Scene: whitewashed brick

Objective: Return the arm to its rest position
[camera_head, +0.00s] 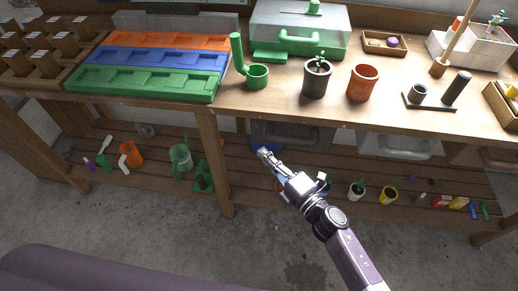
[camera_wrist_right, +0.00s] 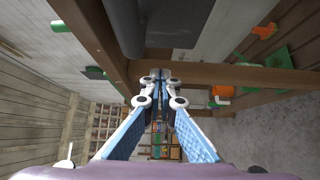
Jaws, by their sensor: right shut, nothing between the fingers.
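My right arm (camera_head: 345,248) comes in from the lower right in the head view. Its gripper (camera_head: 264,152) is in front of the workbench (camera_head: 405,117), over the lower shelf in the picture and apart from the things on the bench top. In the right wrist view the blue-padded fingers (camera_wrist_right: 160,80) come together at their tips with nothing between them. A wooden beam of the bench and a dark grey shape are close beyond the fingertips there. My left gripper is not in the head view.
The bench top holds a dark pot (camera_head: 317,80), a terracotta pot (camera_head: 362,83), a green cup-like holder (camera_head: 256,77) and coloured trays (camera_head: 150,62). The lower shelf (camera_head: 240,195) carries an orange watering can (camera_head: 130,154) and small pots. Bare concrete floor (camera_head: 150,225) lies in front.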

